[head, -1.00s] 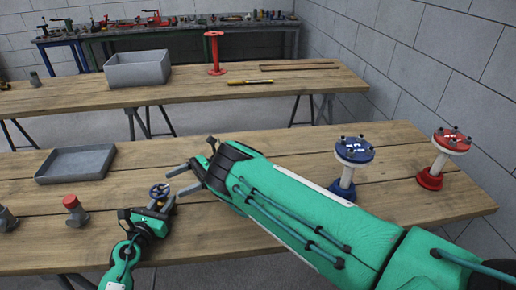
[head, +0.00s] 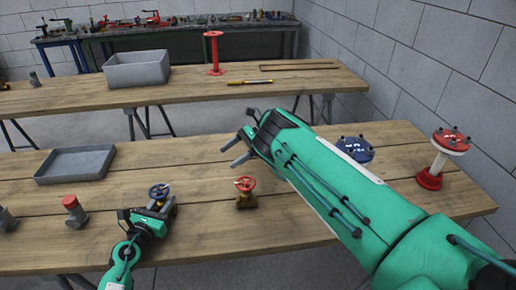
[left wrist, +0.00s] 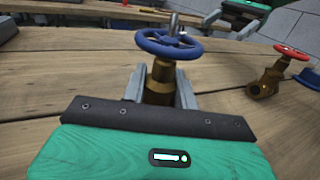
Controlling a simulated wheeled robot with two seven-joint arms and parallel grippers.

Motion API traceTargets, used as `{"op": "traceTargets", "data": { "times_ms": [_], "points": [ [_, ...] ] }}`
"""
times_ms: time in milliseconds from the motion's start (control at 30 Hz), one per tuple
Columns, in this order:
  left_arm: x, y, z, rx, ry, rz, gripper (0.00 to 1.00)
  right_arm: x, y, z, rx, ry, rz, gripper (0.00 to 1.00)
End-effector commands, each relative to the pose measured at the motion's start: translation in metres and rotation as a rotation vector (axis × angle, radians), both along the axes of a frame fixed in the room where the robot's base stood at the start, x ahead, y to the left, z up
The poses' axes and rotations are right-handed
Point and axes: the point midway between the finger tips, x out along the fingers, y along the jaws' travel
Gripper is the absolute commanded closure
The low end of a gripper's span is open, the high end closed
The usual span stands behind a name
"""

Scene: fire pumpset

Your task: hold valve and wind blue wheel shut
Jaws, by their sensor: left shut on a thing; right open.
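The valve with the blue wheel (head: 158,191) stands on the near table, its wheel on top. The left wrist view shows the blue wheel (left wrist: 152,47) above a brass body (left wrist: 158,86). My left gripper (head: 157,205) is shut on the brass body below the wheel; the fingers hide part of it. My right gripper (head: 231,149) is open and empty, above and to the right of the valve, apart from the wheel.
A brass valve with a red wheel (head: 245,184) stands to the right. A blue-topped stand (head: 354,148), partly behind my right arm, and a red-topped stand (head: 451,140) are at the right. A grey tray (head: 75,178) and red-capped fitting (head: 74,207) are left.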

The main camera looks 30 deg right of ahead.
Motion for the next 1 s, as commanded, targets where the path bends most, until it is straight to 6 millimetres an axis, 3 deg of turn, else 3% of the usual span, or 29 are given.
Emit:
{"op": "traceTargets", "data": {
  "times_ms": [300,500,1000],
  "points": [
    [0.0,0.0,0.0,0.0,0.0,0.0,1.0,0.001,-0.062,-0.003,-0.188,0.042,-0.061,0.25],
    [0.0,0.0,0.0,0.0,0.0,0.0,1.0,-0.002,-0.085,-0.004,-0.262,0.065,-0.082,0.25],
    [0.0,0.0,0.0,0.0,0.0,0.0,1.0,-0.003,-0.093,-0.005,-0.286,0.073,-0.091,0.25]
  ]
}}
